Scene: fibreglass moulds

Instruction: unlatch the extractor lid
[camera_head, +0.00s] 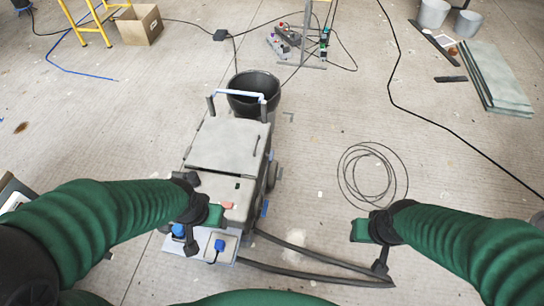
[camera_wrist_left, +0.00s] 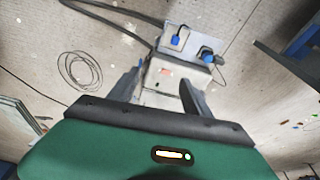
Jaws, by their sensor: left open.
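The extractor (camera_head: 212,190) is a grey box-shaped machine on the floor, at the middle of the head view. Its flat lid (camera_head: 232,142) lies closed on top, with a handle frame at the far end. I cannot make out the latch clearly. My left gripper (camera_head: 192,244) is over the near end of the extractor, by the blue connectors. In the left wrist view its fingers (camera_wrist_left: 160,95) are apart and empty, with the extractor's near end (camera_wrist_left: 165,75) seen between and beyond them. My right gripper (camera_head: 379,266) is right of the extractor, over the floor, apart from it.
A black bucket (camera_head: 254,92) stands behind the extractor. Dark hoses (camera_head: 310,270) run right from its near end. A coiled cable (camera_head: 372,175) lies on the floor. A cardboard box (camera_head: 139,25) and stacked boards (camera_head: 492,78) are farther back. Floor right of the extractor is mostly clear.

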